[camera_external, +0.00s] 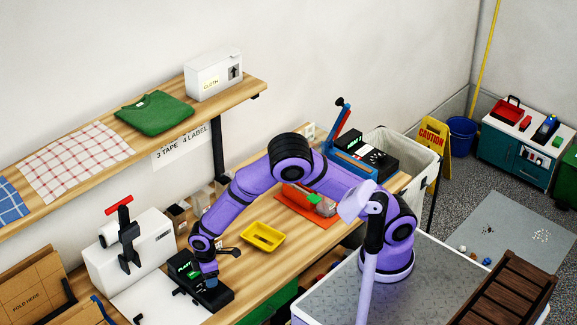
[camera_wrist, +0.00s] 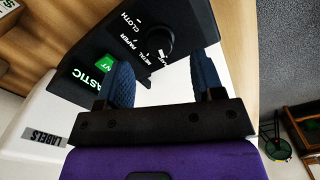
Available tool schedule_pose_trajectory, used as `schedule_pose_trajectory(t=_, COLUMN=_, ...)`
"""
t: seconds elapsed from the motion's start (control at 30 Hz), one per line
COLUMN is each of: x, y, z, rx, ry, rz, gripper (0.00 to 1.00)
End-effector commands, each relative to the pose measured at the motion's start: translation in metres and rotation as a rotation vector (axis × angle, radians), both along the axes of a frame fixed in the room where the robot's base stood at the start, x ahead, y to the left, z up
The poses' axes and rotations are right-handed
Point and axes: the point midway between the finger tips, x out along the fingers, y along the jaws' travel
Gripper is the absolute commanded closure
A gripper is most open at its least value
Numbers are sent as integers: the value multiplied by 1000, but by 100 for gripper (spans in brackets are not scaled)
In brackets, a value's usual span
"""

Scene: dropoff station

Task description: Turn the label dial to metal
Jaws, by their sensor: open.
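The label machine is a black box (camera_external: 186,264) on the bench, under my gripper. In the wrist view its sloped face (camera_wrist: 85,45) carries a round black dial (camera_wrist: 158,40) ringed by white words; CLOTH, PAPER and METAL can be read. A green-lit display (camera_wrist: 92,72) shows letters ending in "ASTIC", partly hidden. My gripper (camera_wrist: 164,62) is open, its two blue fingers apart, with the dial showing between and just beyond the tips. In the external view my gripper (camera_external: 209,281) hides the dial.
A white press with a red handle (camera_external: 120,206) stands left of the machine. A yellow tray (camera_external: 262,237) and an orange mat (camera_external: 290,203) lie to the right. A shelf (camera_external: 255,84) runs above the bench. Some bare wood (camera_external: 262,262) lies in front of the tray.

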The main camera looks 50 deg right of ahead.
Motion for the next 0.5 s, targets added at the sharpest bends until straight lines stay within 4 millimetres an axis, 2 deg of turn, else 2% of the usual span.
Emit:
schedule_pose_trajectory(t=0.1, x=0, y=-1, z=-20, rx=-3, ry=1, rz=-1, gripper=39)
schedule_pose_trajectory(t=0.2, x=0, y=0, z=-30, rx=-1, ry=0, rz=0, gripper=39)
schedule_pose_trajectory(t=0.5, x=0, y=0, z=-42, rx=1, ry=-1, rz=0, gripper=39)
